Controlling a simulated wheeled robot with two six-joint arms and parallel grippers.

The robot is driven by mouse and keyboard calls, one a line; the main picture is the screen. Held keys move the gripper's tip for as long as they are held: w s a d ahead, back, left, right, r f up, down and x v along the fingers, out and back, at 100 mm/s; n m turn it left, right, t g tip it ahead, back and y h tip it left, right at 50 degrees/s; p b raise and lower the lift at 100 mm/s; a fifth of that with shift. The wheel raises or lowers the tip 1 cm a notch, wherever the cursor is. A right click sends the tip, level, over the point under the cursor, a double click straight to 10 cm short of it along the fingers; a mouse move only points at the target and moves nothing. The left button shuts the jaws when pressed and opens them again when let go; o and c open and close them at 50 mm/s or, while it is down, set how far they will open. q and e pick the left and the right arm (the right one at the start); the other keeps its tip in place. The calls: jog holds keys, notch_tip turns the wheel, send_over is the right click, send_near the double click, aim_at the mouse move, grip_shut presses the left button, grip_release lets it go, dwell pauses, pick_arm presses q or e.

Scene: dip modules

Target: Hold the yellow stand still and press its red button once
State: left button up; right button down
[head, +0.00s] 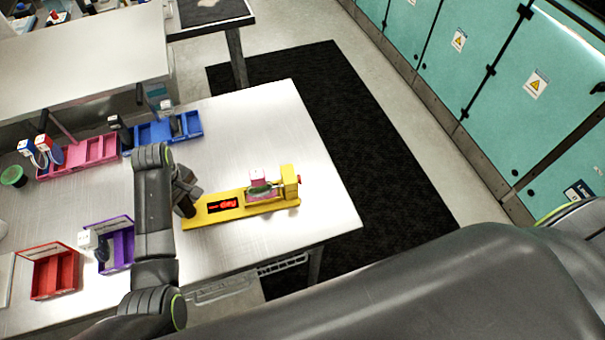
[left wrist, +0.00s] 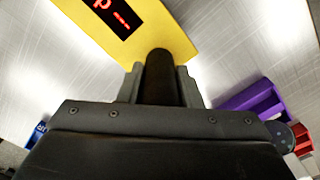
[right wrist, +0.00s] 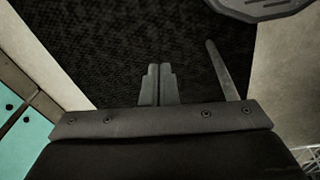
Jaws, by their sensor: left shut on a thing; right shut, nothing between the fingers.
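The yellow stand (head: 240,212) lies flat on the metal table, with a dark display of red characters (head: 222,204) near its left end. The display also shows in the left wrist view (left wrist: 116,14). A pink and white piece with a green part (head: 258,178) sits beside that block. My left gripper (head: 185,192) is shut on a dark handle (left wrist: 160,68) at the stand's left end. My right gripper (right wrist: 157,70) is shut and empty over the dark floor mat.
Pink (head: 82,160), blue (head: 150,133), purple (head: 122,250) and red (head: 42,275) bins stand on the table's left part. The table right of the stand is bare. A black mat (head: 350,130) and teal cabinets (head: 480,100) lie beyond its right edge.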

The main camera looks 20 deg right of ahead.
pick_arm(q)
jog(key=shift+w, duration=0.1)
pick_arm(e)
jog(key=w+d+r+m+y, duration=0.1)
jog(key=w+r+m, duration=0.3)
jog(key=w, duration=0.5)
jog(key=w+d+r+m+t+y, duration=0.1)
jog(key=w+d+r+m, duration=0.1)
jog(key=w+r+m, duration=0.45)
jog(key=w+d+r+m+y, duration=0.1)
jog(key=w+r, duration=0.2)
jog(key=w, duration=0.8)
jog(key=w+a+r+m+y, duration=0.1)
jog(key=w+a+r+y, duration=0.1)
jog(key=r, duration=0.7)
jog(key=w+a+r+m+g+y, duration=0.1)
jog(key=w+a+r+m+y, duration=0.1)
jog(key=w+r, duration=0.3)
jog(key=w+a+r+m+y, duration=0.2)
jog(key=w+r+y, duration=0.1)
jog(key=r, duration=1.1)
jog(key=shift+w+a, duration=0.3)
jog(key=shift+w, duration=0.25)
